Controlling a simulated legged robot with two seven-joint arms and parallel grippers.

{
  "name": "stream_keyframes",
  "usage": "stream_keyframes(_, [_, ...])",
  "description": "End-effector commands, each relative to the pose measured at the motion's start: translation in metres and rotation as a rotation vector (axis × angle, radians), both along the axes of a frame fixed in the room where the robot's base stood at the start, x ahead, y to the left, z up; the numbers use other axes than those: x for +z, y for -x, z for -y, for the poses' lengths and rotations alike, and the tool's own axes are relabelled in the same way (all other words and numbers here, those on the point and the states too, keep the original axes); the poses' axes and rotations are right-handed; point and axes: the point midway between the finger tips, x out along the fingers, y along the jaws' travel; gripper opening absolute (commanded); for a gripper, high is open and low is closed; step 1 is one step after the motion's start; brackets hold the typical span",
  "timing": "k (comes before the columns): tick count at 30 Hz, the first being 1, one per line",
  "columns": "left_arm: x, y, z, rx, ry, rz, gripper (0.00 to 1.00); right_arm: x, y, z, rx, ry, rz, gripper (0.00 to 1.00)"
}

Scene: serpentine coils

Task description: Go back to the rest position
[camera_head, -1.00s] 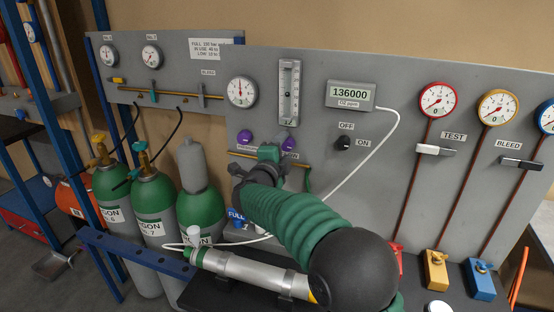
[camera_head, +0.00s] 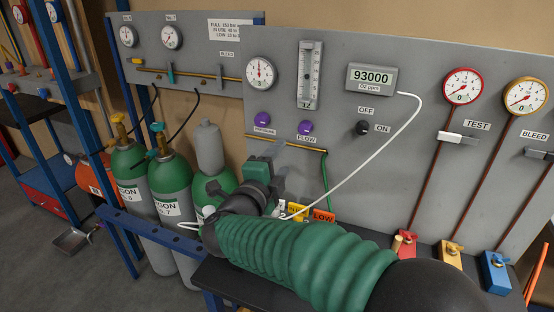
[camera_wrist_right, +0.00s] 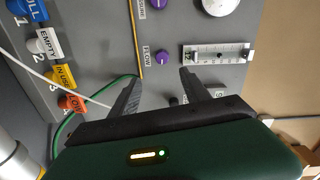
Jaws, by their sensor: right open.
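My right arm comes in from the lower right in the head view. Its green, ribbed sleeve covers part of the bench. My right gripper (camera_head: 288,164) is in front of the grey panel (camera_head: 225,98), below the purple knobs. In the right wrist view its two dark fingers (camera_wrist_right: 160,82) stand apart with nothing between them. Beyond them are the purple flow knob (camera_wrist_right: 162,57) and the flowmeter (camera_wrist_right: 218,53). My left gripper is not in view.
Green gas cylinders (camera_head: 130,172) stand at the left behind a blue rail (camera_head: 150,231). Coloured tags (camera_wrist_right: 62,75) and a silver tube (camera_wrist_right: 14,158) show in the right wrist view. Valves (camera_head: 449,252) stand at the right.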

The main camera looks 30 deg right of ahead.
Motion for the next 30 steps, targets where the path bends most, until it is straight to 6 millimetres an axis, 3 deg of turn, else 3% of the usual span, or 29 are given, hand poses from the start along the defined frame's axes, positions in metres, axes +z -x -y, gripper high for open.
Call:
stream_keyframes(5, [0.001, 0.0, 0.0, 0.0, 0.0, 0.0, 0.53, 0.0, -0.001, 0.0, 0.004, 0.002, -0.002, 0.55])
stream_keyframes(8, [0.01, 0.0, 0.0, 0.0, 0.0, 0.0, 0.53, 0.002, -0.011, -0.008, 0.093, 0.048, -0.054, 0.55])
stream_keyframes(11, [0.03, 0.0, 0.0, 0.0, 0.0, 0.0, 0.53, -0.009, -0.032, -0.038, 0.356, 0.181, -0.232, 0.55])
stream_keyframes(13, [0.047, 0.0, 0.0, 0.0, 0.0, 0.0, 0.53, -0.042, -0.031, -0.07, 0.615, 0.313, -0.452, 0.55])
stream_keyframes(15, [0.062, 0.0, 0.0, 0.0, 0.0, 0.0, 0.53, -0.094, -0.003, -0.098, 0.879, 0.439, -0.713, 0.55])
stream_keyframes(17, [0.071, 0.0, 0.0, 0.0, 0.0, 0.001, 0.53, -0.135, 0.034, -0.11, 1.064, 0.516, -0.915, 0.55])
stream_keyframes(18, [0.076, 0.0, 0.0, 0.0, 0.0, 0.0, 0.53, -0.159, 0.063, -0.113, 1.171, 0.556, -1.04, 0.55])
stream_keyframes(21, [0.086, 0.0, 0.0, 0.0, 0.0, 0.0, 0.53, -0.2, 0.133, -0.108, 1.386, 0.624, -1.307, 0.55])
stream_keyframes(25, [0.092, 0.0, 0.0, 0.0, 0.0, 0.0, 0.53, -0.225, 0.196, -0.094, 1.553, 0.661, -1.526, 0.55])
stream_keyframes(27, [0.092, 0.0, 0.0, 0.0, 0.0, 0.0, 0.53, -0.23, 0.213, -0.089, 1.594, 0.667, -1.583, 0.55])
stream_keyframes(30, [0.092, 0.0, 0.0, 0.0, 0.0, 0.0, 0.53, -0.233, 0.22, -0.087, 1.613, 0.671, -1.607, 0.55])
